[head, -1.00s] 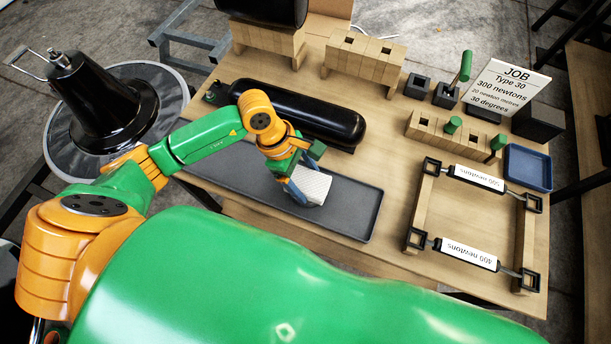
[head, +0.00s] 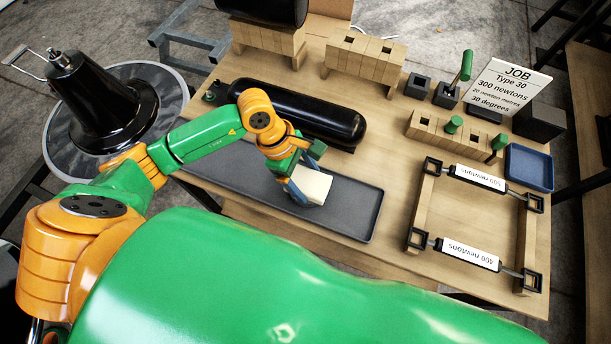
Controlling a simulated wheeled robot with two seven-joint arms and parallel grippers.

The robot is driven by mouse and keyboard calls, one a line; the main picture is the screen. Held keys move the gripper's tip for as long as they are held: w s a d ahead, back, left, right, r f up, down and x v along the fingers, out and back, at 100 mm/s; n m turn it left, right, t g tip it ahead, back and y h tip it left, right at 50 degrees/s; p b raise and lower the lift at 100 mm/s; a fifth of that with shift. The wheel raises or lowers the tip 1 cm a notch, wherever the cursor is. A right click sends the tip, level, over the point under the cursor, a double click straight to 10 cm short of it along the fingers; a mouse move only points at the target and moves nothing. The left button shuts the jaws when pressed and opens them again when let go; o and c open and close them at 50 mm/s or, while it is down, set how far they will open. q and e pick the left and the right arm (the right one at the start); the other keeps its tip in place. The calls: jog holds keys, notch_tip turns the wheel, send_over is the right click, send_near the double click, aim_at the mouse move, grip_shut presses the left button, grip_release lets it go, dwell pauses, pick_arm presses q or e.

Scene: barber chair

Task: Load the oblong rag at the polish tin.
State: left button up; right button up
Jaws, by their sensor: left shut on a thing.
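My left gripper (head: 298,182) is low over the dark grey tray (head: 352,208) on the workbench. It is shut on a pale cream, block-like thing (head: 316,186), which may be the oblong rag. The fingers hide part of it, and I cannot tell whether it touches the tray. I cannot make out a polish tin for sure. My right gripper is not in view.
A black cylinder (head: 300,112) lies just behind the tray. Wooden blocks (head: 360,62), a JOB card (head: 506,86), a small blue tray (head: 529,167) and a wooden frame with two labelled bars (head: 469,252) stand to the right. A black cone (head: 105,105) stands left.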

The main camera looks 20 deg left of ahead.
aim_at(306, 180)
pick_arm(q)
jog(key=shift+s, duration=0.1)
notch_tip(306, 180, up, 7)
jog(key=p, duration=0.5)
dwell(0.5)
